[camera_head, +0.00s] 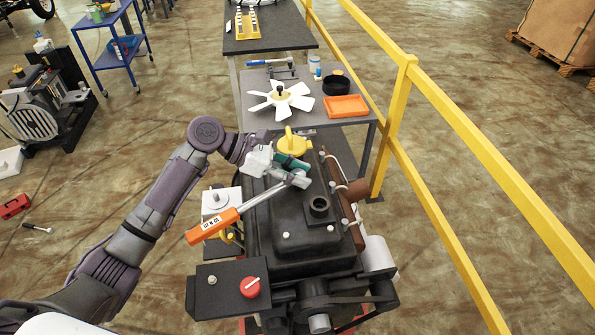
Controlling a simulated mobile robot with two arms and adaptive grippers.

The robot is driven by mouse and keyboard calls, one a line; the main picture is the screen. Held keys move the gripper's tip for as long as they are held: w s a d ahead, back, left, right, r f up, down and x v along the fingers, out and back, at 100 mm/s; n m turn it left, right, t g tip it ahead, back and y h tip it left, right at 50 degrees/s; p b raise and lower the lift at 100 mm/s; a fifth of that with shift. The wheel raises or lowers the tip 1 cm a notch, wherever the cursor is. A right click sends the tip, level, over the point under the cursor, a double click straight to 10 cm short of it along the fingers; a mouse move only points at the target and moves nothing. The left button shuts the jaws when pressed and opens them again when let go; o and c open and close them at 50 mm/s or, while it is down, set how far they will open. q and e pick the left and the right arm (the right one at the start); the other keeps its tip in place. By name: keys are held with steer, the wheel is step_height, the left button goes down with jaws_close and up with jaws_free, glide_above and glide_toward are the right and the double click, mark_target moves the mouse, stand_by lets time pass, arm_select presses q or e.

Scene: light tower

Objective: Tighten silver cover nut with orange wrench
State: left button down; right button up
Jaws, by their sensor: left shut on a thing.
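The orange wrench has an orange handle (214,226) pointing to the lower left and a silver shaft (262,197) rising to the upper right. Its head end is at my left gripper (300,174), over the upper part of the black engine cover (290,215). My left gripper is shut on the wrench near this end. Silver nuts show on the cover, one at the front left (286,235) and one at the front right (330,228). Whether the wrench head sits on a nut cannot be told, as the gripper hides that spot. My right gripper is not in view.
A yellow cap (293,143) stands just behind the gripper. A brown pipe (343,190) runs along the engine's right side. A yellow railing (455,120) bounds the right. A grey table (355,122) with a white fan (281,98) and orange tray (346,106) stands behind.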

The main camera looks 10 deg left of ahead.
arm_select(q)
steer(key=shift+f+g, duration=0.15)
steer(key=shift+g, duration=0.15)
steer(key=shift+f+m+g, duration=0.1)
steer(key=shift+m+g, duration=0.6)
steer(key=shift+g, duration=0.1)
steer(key=shift+s+f, duration=0.1)
steer(key=shift+w+a+r, duration=0.1)
steer(key=shift+w+r, duration=0.05)
steer(key=shift+r, duration=0.4)
steer(key=shift+w+r, duration=0.1)
steer(key=shift+r, duration=2.4)
